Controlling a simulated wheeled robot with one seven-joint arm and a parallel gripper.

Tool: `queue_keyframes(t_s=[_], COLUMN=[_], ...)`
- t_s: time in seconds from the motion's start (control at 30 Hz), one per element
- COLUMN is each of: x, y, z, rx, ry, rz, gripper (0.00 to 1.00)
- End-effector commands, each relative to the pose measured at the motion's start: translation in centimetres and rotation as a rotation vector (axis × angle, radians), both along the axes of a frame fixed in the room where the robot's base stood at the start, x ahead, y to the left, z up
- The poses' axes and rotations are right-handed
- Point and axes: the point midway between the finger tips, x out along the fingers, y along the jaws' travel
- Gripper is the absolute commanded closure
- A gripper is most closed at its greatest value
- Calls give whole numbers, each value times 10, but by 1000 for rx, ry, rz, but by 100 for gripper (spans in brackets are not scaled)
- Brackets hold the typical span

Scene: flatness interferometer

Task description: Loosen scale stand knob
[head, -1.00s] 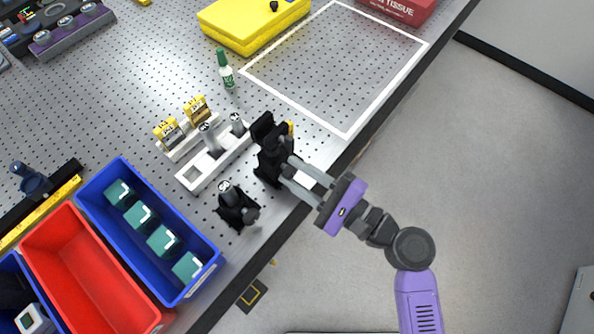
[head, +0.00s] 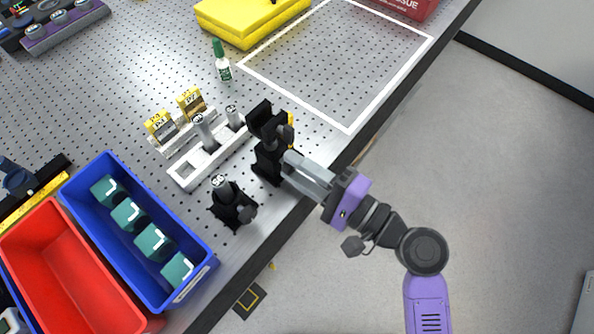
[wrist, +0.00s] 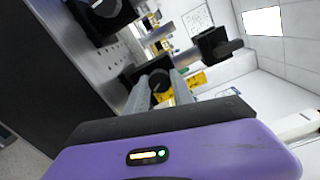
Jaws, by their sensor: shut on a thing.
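The scale stand (head: 266,160) is a black upright stand near the table's front edge, with a clamp-like head on top and a bit of yellow beside it. My gripper (head: 286,166) reaches it from the lower right, with its two grey fingers at the stand's side. In the wrist view, the round dark knob (wrist: 159,82) sits between the fingertips, and my gripper (wrist: 159,88) is shut on it. In the head view the knob is hidden by the fingers and the stand.
A second black holder (head: 233,207) with a grey cylinder stands close to the left of my gripper. A white rack (head: 184,176) with grey cylinders is behind. Blue (head: 214,262) and red (head: 50,285) bins are at lower left. The white-outlined area (head: 345,65) is clear.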

Motion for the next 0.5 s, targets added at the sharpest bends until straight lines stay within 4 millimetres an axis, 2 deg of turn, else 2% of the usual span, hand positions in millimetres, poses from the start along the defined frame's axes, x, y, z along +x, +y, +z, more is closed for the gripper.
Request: queue_keyframes(t_s=[0.03, 0.5], x=[-1, -1], y=[0, 0], z=[-5, -6], rx=[-28, -305], ry=[-34, -386], rz=[1, 1], gripper=[100, 100])
